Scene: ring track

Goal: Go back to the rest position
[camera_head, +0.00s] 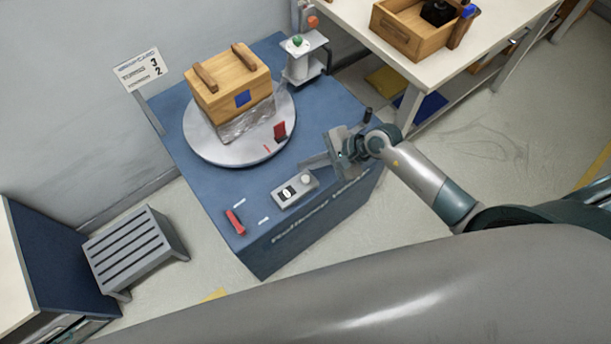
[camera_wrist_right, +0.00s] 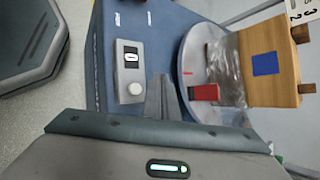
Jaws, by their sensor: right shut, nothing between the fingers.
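My right gripper (camera_head: 308,163) is shut and empty. It is over the right side of the blue machine table (camera_head: 205,185), just above and right of the grey control box (camera_head: 294,190) in the picture. In the right wrist view the closed fingers (camera_wrist_right: 163,95) lie between the control box (camera_wrist_right: 129,72) and the round turntable (camera_wrist_right: 192,62). A wooden box (camera_head: 235,88) with two bars on top and a blue square stands on the turntable (camera_head: 205,147), with clear film around its lower part. My left gripper is not in view.
A red block (camera_head: 280,131) is at the turntable's edge and a red item (camera_head: 235,222) lies at the table's front. A film post (camera_head: 300,62) stands behind. A workbench (camera_head: 440,75) with a wooden crate (camera_head: 400,35) is at upper right. A slatted stool (camera_head: 135,248) stands left.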

